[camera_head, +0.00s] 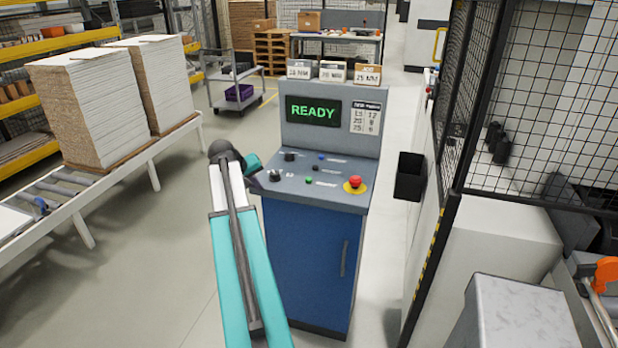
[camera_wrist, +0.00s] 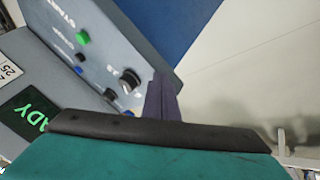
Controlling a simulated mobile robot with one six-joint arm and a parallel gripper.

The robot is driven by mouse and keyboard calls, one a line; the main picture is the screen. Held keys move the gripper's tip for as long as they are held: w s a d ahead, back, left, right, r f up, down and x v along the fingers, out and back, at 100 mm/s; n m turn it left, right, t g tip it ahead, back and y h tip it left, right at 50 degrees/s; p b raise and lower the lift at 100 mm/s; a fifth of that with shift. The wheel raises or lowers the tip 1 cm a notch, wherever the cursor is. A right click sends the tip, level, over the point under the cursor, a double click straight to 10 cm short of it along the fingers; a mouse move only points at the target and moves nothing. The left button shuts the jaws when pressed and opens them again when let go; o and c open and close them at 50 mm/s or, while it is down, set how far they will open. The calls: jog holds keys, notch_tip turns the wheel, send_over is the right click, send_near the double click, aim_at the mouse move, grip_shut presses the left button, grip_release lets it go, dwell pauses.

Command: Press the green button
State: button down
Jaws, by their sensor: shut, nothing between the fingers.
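The green button (camera_head: 309,180) sits on the sloped grey panel of a blue control console (camera_head: 310,250). In the wrist view the green button (camera_wrist: 82,38) is at the upper left, unobstructed. My gripper (camera_head: 264,182) is at the console's left edge, left of the green button and close to a black knob, with its tips partly hidden by my arm. In the wrist view the dark fingers of my gripper (camera_wrist: 160,78) are together and empty, beside the black knob (camera_wrist: 130,78). They are apart from the green button.
A red emergency stop (camera_head: 355,182) on a yellow base is at the panel's right. A blue button (camera_head: 322,156) and black knobs share the panel. The screen (camera_head: 313,111) reads READY. A mesh fence (camera_head: 540,100) stands right, a board-laden conveyor (camera_head: 125,170) left.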

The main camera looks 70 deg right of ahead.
aim_at(309, 180)
jog(key=s+d+r+m+g+h, duration=0.1)
jog(key=s+d+r+m+g, duration=0.1)
jog(key=s+d+r, duration=0.9)
jog(key=s, duration=0.3)
jog(key=shift+s+r, duration=0.2)
jog(key=shift+r, duration=0.05)
jog(key=shift+d+f, duration=0.1)
jog(key=shift+f, duration=0.05)
jog(key=shift+f+b, duration=2.15)
jog(key=shift+f, duration=2.1)
jog(key=shift+f, duration=0.1)
jog(key=shift+f, duration=0.3)
